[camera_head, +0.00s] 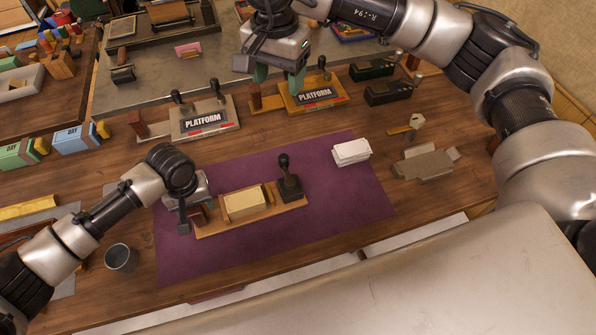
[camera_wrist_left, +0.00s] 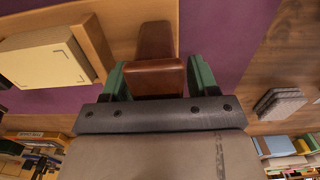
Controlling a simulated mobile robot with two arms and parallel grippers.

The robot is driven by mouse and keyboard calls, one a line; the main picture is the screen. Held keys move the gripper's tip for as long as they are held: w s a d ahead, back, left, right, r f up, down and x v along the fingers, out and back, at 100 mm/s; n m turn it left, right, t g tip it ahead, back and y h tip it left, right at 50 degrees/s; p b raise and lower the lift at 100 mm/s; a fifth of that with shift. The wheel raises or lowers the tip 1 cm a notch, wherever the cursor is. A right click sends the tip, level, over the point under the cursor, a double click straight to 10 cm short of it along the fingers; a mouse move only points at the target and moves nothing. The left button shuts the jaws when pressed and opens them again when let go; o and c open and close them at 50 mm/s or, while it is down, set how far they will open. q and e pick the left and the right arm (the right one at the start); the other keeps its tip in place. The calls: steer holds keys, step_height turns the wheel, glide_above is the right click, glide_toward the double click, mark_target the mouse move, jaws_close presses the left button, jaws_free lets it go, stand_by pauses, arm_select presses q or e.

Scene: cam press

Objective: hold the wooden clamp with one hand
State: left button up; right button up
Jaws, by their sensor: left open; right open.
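The wooden clamp (camera_head: 198,216) looks to be the reddish-brown wooden piece at the left end of a light wooden base (camera_head: 250,223) on the purple mat. My left gripper (camera_head: 190,222) is at this end of the base. In the left wrist view the clamp (camera_wrist_left: 158,75) stands between the green fingers of my open left gripper (camera_wrist_left: 160,82), one finger on each side. Whether the fingers touch it I cannot tell. The base also holds a cream block (camera_head: 245,203) and a black-handled stamp (camera_head: 289,182). My right gripper (camera_head: 278,80) is open near the back platform unit.
Two units labelled PLATFORM, a grey one (camera_head: 205,119) and an orange one (camera_head: 314,96), stand behind the purple mat (camera_head: 330,205). White cards (camera_head: 351,152) lie on the mat's right side. A grey cup (camera_head: 121,257) stands left of the mat. The mat's front right is clear.

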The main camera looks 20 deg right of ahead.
arm_select(q)
steer(key=shift+r+p, duration=2.85)
steer(key=shift+p, duration=0.15)
steer(key=shift+f, duration=0.1)
steer(key=o, duration=0.6)
steer(key=shift+c, duration=0.2)
step_height(320, 180, up, 12)
